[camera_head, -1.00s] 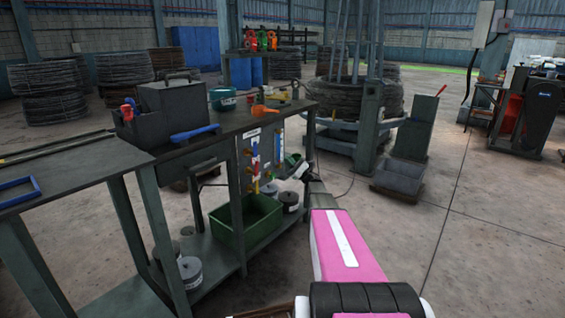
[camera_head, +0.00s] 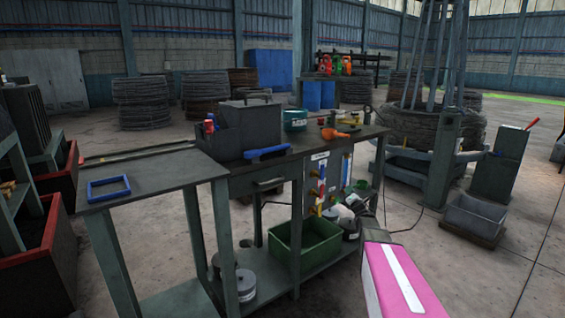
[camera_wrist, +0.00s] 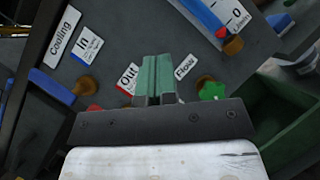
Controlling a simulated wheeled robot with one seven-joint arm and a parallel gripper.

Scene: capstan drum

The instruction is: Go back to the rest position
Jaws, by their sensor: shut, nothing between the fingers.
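My gripper (camera_wrist: 155,85) shows in the wrist view with its two green fingers together and nothing between them. It is in front of a dark panel (camera_wrist: 125,40) with labels "Cooling", "In", "Out" and "Flow"; I cannot tell the gap. Around the fingers are a green knob (camera_wrist: 212,91), a red knob partly hidden by the gripper, and brass-coloured fittings. In the head view my pink and white arm reaches in from the lower right, toward the panel (camera_head: 335,170) under the bench; the fingers are not clear there.
The workbench (camera_head: 350,141) carries a grey toolbox (camera_head: 253,124), a teal tub (camera_head: 295,120) and a blue-handled tool (camera_head: 267,152). A green crate (camera_head: 303,247) sits on its lower shelf. A grey bin (camera_head: 474,217) stands on the right floor. Open floor lies at lower right.

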